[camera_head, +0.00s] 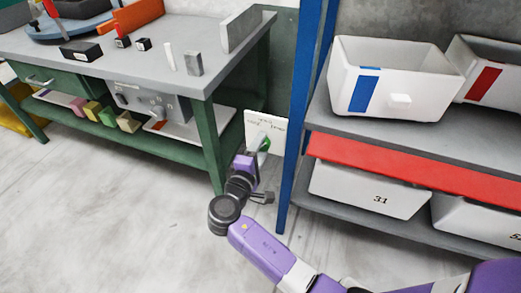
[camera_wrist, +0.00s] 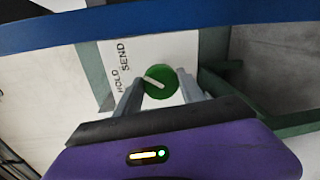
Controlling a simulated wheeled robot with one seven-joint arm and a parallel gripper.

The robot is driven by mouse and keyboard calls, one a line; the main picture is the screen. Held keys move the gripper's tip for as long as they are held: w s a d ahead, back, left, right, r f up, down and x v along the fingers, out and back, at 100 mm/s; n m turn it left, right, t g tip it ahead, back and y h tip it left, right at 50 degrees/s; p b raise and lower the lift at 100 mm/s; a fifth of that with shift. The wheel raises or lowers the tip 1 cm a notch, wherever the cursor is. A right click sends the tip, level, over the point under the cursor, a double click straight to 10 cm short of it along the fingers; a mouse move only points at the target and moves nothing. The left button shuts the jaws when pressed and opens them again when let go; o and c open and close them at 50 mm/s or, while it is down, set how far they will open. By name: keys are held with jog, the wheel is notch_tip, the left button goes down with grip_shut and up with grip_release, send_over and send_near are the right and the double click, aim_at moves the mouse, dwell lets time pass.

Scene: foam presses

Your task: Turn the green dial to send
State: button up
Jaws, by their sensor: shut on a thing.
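The green dial (camera_wrist: 168,80) sits on a white plate (camera_wrist: 175,48) lettered HOLD and SEND. A white bar on the dial slants from upper left to lower right, its left end towards the lettering. I cannot tell which word it marks. In the wrist view the two grey fingers of my gripper (camera_wrist: 160,90) stand on either side of the dial, closed on it.
A blue shelf post (camera_head: 303,110) stands just right of the plate, with shelves of white bins (camera_head: 376,105) beyond. A green workbench (camera_head: 207,140) with small blocks on top is to the left. The floor (camera_head: 110,215) in front is clear.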

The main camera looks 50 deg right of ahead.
jog(key=shift+s+f+m+b, duration=0.15)
jog(key=shift+f+m+b, duration=0.15)
jog(key=shift+m+b, duration=0.55)
jog(key=shift+m, duration=0.35)
jog(key=o, duration=1.3)
jog(key=shift+c, duration=0.2)
jog(key=shift+o, duration=0.4)
jog(key=shift+r, duration=0.1)
jog(key=p+v, duration=0.1)
jog(key=v, duration=0.6)
jog(key=shift+s+a+p, duration=0.15)
jog(key=shift+a+p, duration=0.15)
jog(key=shift+a, duration=0.1)
